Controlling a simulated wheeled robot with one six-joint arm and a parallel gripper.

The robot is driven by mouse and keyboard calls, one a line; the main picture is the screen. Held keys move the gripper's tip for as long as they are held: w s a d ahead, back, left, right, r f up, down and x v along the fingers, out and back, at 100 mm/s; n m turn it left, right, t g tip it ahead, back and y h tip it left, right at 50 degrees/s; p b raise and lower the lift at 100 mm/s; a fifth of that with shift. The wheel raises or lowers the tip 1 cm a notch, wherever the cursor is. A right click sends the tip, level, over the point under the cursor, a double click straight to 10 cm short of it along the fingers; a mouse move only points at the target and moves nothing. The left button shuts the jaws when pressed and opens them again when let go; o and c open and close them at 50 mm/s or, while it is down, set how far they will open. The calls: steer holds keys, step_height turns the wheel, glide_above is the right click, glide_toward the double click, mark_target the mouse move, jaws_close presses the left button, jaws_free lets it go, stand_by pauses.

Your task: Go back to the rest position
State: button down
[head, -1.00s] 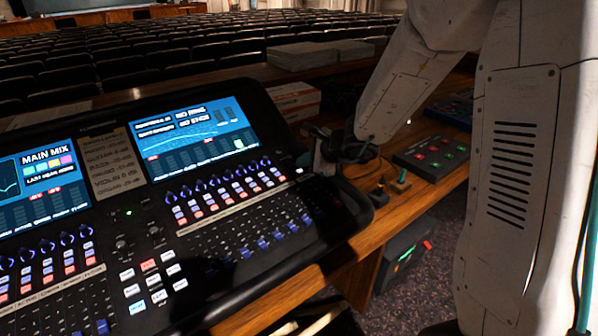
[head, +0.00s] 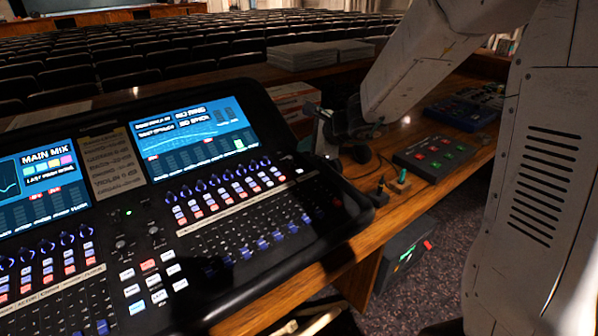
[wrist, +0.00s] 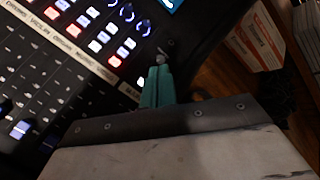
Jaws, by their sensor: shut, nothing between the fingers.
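My gripper (head: 306,146) is over the right edge of the mixing console (head: 330,232), beside the right-hand screen (head: 200,136). In the wrist view its teal fingers (wrist: 159,72) are together with nothing between them. Below them are the console's right border and the end of a row of lit buttons and blue-ringed knobs (wrist: 127,12). The dark wrist part hides some of the console and desk behind it. I cannot tell the exact height of the fingertips above the console.
Right of the console on the wooden desk are a small button box (head: 434,155), a blue-edged device (head: 462,113), small upright sticks and a cable. A red-and-white box (head: 292,96) and grey stacks (head: 302,56) stand behind. Rows of seats lie beyond.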

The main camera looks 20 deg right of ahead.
stand_by(0.5)
steer(key=shift+s+a, duration=0.1)
steer(key=shift+a, duration=0.15)
steer(key=s+a+r+n+g+y, duration=0.1)
steer(key=s+a+n+g, duration=0.2)
steer(key=s+n, duration=0.4)
steer(key=s+a+r+n+g+y, duration=0.1)
steer(key=s+a+n+g, duration=0.3)
steer(key=s, duration=0.6)
steer(key=s+d+r+n+h, duration=0.3)
steer(key=s+d+n, duration=0.1)
steer(key=s, duration=0.6)
steer(key=s+d+r+n+h, duration=0.3)
steer(key=s+d+n+h, duration=0.1)
steer(key=s, duration=0.5)
steer(key=shift+s+d+n+g, duration=0.3)
steer(key=shift+s+d+n, duration=0.1)
steer(key=shift+d+n, duration=0.5)
steer(key=shift+a, duration=0.1)
